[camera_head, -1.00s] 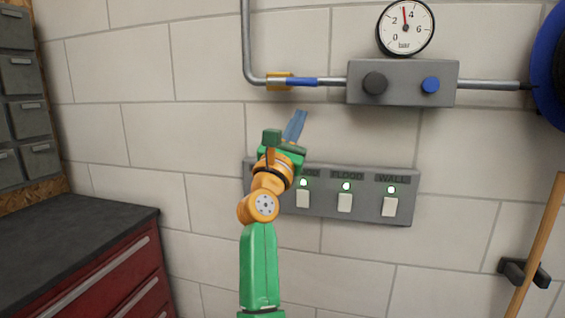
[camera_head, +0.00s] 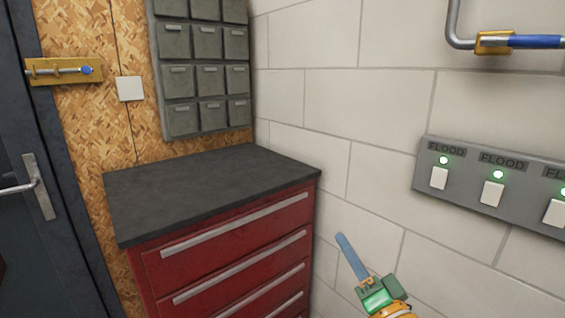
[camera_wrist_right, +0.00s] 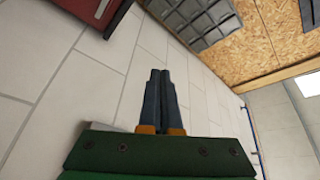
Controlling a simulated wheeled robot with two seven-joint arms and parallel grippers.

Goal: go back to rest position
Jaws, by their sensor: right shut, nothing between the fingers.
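My right gripper (camera_head: 340,238) is low in the head view, right of the red tool cabinet, in front of the white block wall. Its blue fingers are together and hold nothing. The fingers also show shut and empty in the right wrist view (camera_wrist_right: 159,72). Only the gripper and the orange wrist of that arm show at the bottom edge. My left gripper is in neither view.
The red cabinet (camera_head: 225,258) with a dark top (camera_head: 210,185) stands in the corner. Grey bins (camera_head: 205,75) hang above it. A switch panel (camera_head: 478,187) with green lights and a pipe with a blue lever (camera_head: 535,41) are on the right wall. A door (camera_head: 30,130) with a bolt (camera_head: 65,71) is at left.

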